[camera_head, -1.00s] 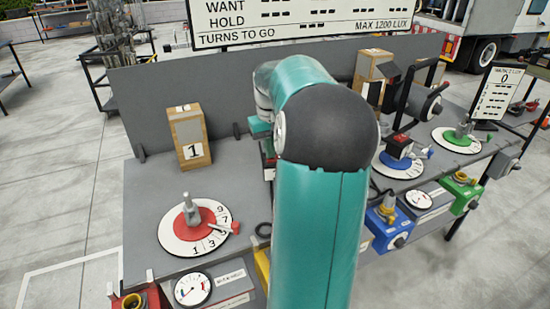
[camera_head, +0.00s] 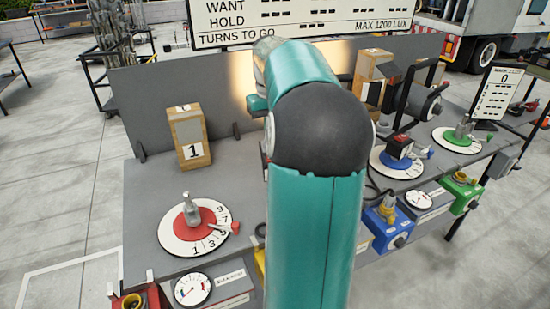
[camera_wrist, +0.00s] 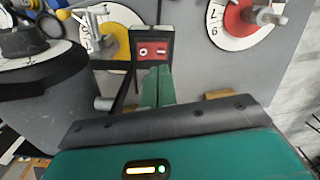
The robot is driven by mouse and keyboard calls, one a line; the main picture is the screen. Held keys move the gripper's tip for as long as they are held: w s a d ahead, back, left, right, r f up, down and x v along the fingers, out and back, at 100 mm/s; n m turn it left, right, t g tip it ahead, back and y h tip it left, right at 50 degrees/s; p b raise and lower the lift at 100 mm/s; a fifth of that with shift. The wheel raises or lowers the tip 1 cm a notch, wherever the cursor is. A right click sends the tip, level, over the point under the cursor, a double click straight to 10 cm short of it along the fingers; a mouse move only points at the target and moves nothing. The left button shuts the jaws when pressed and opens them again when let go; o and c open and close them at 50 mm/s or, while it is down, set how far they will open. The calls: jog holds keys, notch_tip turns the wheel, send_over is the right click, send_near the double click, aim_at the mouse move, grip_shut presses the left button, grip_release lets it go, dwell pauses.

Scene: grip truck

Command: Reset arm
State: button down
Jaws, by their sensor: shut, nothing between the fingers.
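My teal arm stands in the middle of the head view and hides the centre of the grey workbench (camera_head: 150,215). Its gripper is hidden there behind my own links. In the wrist view my gripper (camera_wrist: 158,72) shows as two green fingers close together, shut and empty. The fingertips appear just in front of a black-framed box with a red panel (camera_wrist: 153,51); I cannot tell whether they touch it. A red dial (camera_wrist: 240,18) with a metal handle is at the upper right of the wrist view, and a yellow dial (camera_wrist: 108,42) is at the upper left.
A wooden block marked 1 (camera_head: 190,138) and a red dial (camera_head: 195,225) are on the bench's left. A blue dial (camera_head: 398,165), a green dial (camera_head: 458,139) and a black-handled lamp-like device (camera_head: 424,102) are on the right. A grey back panel (camera_head: 180,85) and a sign (camera_head: 310,22) stand behind.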

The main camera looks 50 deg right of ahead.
jog(key=shift+r, duration=0.4)
dwell(0.3)
jog(key=w+a+r+n+t+h, duration=0.2)
jog(key=a+n, duration=0.1)
jog(key=a, duration=2.1)
jog(key=s+a+f+n+t+y, duration=0.1)
jog(key=s+a+f, duration=0.2)
jog(key=a, duration=0.5)
jog(key=s+a+f+n+t+y, duration=0.1)
jog(key=s+a+f+n+t, duration=0.1)
jog(key=s+a, duration=0.4)
jog(key=a+f, duration=0.1)
jog(key=a, duration=0.2)
jog(key=shift+s+a+t, duration=0.2)
jog(key=shift+s+t, duration=0.1)
jog(key=shift+d, duration=0.15)
